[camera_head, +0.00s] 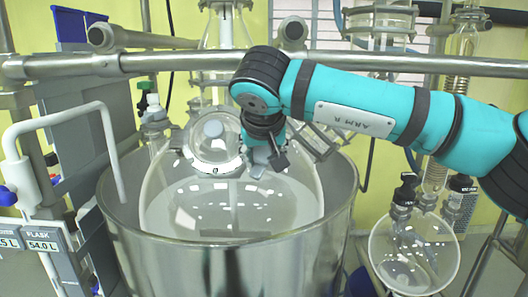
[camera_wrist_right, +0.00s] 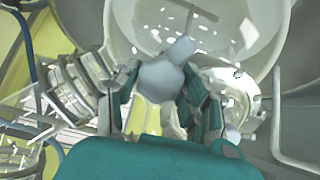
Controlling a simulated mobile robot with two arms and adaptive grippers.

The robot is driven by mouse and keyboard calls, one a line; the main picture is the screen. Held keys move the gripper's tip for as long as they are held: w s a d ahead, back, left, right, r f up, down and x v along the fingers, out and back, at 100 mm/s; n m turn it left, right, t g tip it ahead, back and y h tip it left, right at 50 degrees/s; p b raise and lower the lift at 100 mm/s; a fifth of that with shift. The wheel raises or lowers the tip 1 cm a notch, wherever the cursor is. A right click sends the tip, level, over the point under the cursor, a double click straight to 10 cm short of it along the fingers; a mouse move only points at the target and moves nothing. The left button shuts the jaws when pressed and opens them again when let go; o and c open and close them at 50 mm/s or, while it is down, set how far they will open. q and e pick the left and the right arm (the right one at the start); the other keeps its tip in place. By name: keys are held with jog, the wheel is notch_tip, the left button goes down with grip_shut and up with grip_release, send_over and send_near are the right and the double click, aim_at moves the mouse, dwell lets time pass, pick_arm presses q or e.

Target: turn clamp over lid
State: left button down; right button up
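The large glass vessel (camera_head: 230,208) sits inside a steel pot, with its glass lid (camera_head: 215,152) on top and a round cap on the lid's left part. My right gripper (camera_head: 264,150) points down at the lid's right side. A grey clamp piece (camera_head: 258,168) is just below it. In the right wrist view, the grey clamp piece (camera_wrist_right: 160,82) lies between the two teal-edged fingers of my right gripper (camera_wrist_right: 160,98). The fingers stand apart on both sides of it; whether they press on it I cannot tell. My left gripper is not in view.
The steel pot (camera_head: 225,265) surrounds the vessel. A horizontal steel rail (camera_head: 180,62) crosses behind my right arm. A white bent pipe (camera_head: 105,140) stands at the left. A round glass flask (camera_head: 412,255) with black-capped necks hangs at the right.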

jog(key=c, duration=0.4)
jog(key=shift+o, duration=0.2)
jog(key=shift+f+m+b, duration=0.2)
jog(key=shift+m+b, duration=1.1)
jog(key=shift+b, duration=0.1)
jog(key=m+b, duration=0.4)
jog(key=m, duration=0.1)
jog(key=shift+y, duration=0.3)
jog(key=m+b, duration=0.4)
jog(key=m, duration=0.1)
jog(key=shift+d+m+t, duration=0.1)
jog(key=shift+m+t, duration=0.2)
jog(key=shift+m+b, duration=1.2)
jog(key=shift+m, duration=0.9)
jog(key=o, duration=1.2)
jog(key=shift+r, duration=0.1)
